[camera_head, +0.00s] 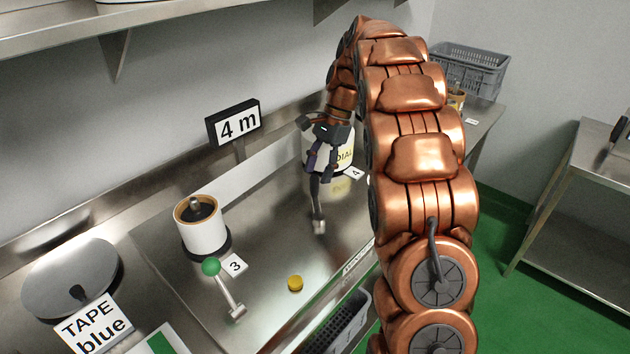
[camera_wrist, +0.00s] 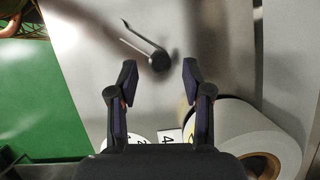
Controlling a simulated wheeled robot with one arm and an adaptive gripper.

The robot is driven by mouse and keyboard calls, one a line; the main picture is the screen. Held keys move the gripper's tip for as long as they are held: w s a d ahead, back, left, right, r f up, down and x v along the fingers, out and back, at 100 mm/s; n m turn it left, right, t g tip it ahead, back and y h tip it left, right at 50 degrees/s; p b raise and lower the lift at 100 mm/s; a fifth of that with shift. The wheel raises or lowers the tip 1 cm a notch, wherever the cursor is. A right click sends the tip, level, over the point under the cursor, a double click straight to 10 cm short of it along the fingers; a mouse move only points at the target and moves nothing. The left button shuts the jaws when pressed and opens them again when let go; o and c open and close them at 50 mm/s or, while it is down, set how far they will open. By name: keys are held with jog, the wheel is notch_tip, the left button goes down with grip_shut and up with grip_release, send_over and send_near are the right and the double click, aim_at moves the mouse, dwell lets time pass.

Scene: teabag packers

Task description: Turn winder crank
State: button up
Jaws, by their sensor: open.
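My gripper (camera_head: 322,160) is open and empty, hanging beside a white labelled spool (camera_head: 345,150) marked with a "4" card. A metal crank (camera_head: 318,215) stands on the steel bench just below and in front of my gripper. In the wrist view this crank (camera_wrist: 143,44) has a dark round end and lies beyond my open fingertips (camera_wrist: 158,78), apart from them. A second crank with a green knob (camera_head: 211,267) stands nearer, beside the "3" card (camera_head: 235,264) and a white spool (camera_head: 204,233). My arm hides part of the bench.
A "4 m" sign (camera_head: 237,123) stands at the back of the bench. A yellow cap (camera_head: 295,283) lies on the steel. A "TAPE blue" card (camera_head: 95,325) and a round plate (camera_head: 70,280) are at the left. A dark basket (camera_head: 347,325) is at the front edge.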

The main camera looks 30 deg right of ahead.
aim_at(315, 183)
jog(key=shift+p+x, duration=0.35)
jog(key=shift+x, duration=1.65)
jog(key=shift+c, duration=0.3)
grip_shut()
